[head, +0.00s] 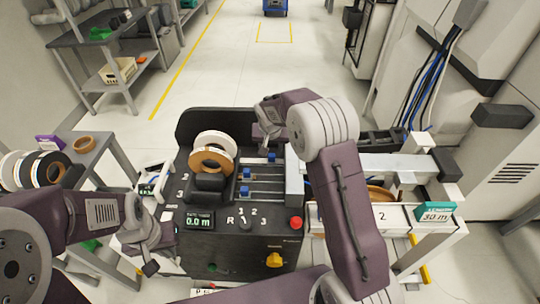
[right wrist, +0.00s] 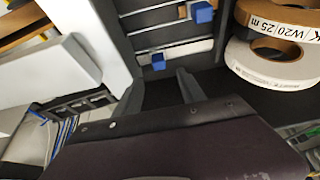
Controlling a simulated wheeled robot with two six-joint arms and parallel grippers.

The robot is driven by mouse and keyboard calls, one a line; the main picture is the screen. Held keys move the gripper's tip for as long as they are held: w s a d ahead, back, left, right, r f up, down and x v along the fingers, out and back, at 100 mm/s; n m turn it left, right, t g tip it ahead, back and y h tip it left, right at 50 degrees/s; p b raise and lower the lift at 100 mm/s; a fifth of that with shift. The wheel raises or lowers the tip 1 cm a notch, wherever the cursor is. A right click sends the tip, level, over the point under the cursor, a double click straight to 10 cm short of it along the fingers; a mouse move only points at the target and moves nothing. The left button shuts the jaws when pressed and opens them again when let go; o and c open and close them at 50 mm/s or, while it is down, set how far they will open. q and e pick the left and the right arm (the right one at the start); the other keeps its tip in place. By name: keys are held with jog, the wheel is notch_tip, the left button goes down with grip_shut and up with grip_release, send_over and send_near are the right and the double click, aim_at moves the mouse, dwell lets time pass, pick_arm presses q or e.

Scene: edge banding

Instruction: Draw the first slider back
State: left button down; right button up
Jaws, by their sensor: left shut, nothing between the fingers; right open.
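Three blue slider knobs sit on horizontal slots of the black machine in the head view: the far knob (head: 272,156), the middle knob (head: 246,174) and the near knob (head: 245,191). The far knob stands further right than the others. My right gripper (head: 268,130) is open above the machine's back, just beyond the far knob. In the right wrist view its fingers (right wrist: 162,82) point toward the far knob (right wrist: 158,61), with nothing between them; the middle knob (right wrist: 203,12) is higher up. My left gripper (head: 150,262) is shut and empty at the machine's front left.
A white reel (head: 215,141) and a brown reel (head: 212,160) stand left of the slots. A light rail (head: 294,172) closes the slots' right end. A red button (head: 296,223), a dial (head: 245,223) and a display (head: 199,220) are at the front. A side table (head: 95,150) stands left.

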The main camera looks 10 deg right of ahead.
aim_at(272, 155)
jog(key=x, duration=0.9)
jog(key=shift+d, duration=0.2)
grip_shut()
jog(key=shift+a, duration=0.1)
dwell(0.8)
